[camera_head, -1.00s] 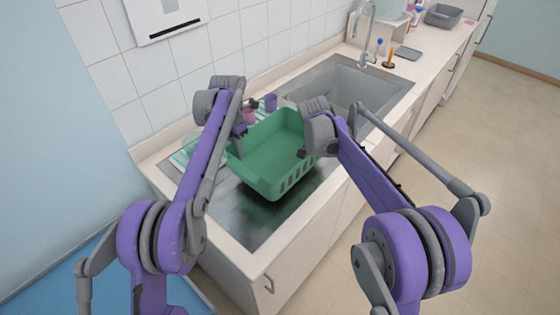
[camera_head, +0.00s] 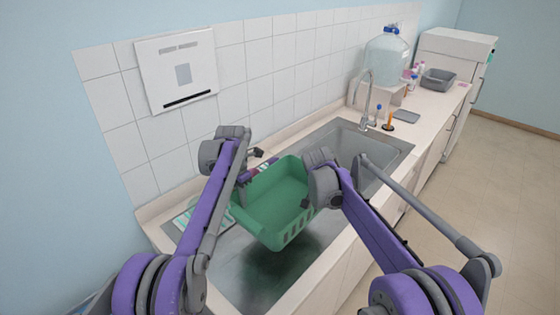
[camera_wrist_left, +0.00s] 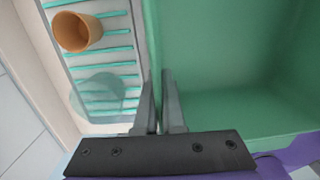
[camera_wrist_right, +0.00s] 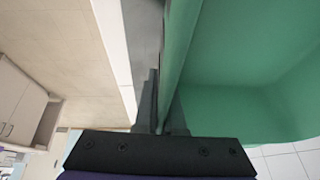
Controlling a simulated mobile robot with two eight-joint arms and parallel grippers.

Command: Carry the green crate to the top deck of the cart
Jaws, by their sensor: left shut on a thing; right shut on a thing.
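The green crate (camera_head: 277,204) is held between my two arms above the steel drainboard of the sink counter, with a dark shadow under it. It looks empty and roughly level. My left gripper (camera_head: 240,190) is shut on the crate's left wall; the left wrist view shows the fingers (camera_wrist_left: 160,115) on both sides of the rim. My right gripper (camera_head: 308,199) is shut on the opposite wall; in the right wrist view the fingers (camera_wrist_right: 160,110) straddle that rim. The cart is not in any view.
A striped mat (camera_wrist_left: 105,55) with an orange cup (camera_wrist_left: 77,32) lies beside the crate. The sink basin (camera_head: 345,145) and faucet (camera_head: 368,95) are behind it. A water jug (camera_head: 387,55) and grey tub (camera_head: 438,80) stand farther along. Open floor (camera_head: 480,190) lies to the right.

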